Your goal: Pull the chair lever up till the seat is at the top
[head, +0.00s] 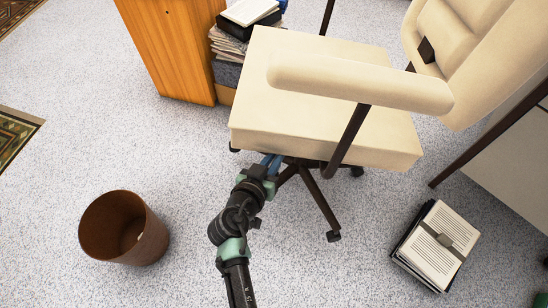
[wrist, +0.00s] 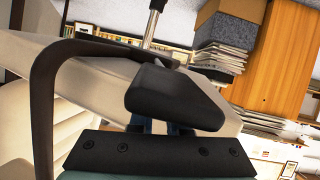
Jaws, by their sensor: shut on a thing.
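The cream office chair (head: 330,110) stands upright, with its seat, one armrest and backrest showing in the head view. My gripper (head: 271,162) is under the front edge of the seat, its blue fingers partly hidden by the seat. In the wrist view a black paddle-shaped lever (wrist: 175,92) lies right in front of the blue fingers of my gripper (wrist: 160,127). My gripper is shut on the chair lever; the contact itself is largely hidden behind the paddle. The lever does not show in the head view. A shiny post (wrist: 152,22) shows behind it.
A brown waste bin (head: 125,228) stands on the carpet left of my arm. A wooden cabinet (head: 172,50) and a stack of papers (head: 230,45) are behind the chair. A paper bundle (head: 440,243) lies at right. The floor between bin and chair is clear.

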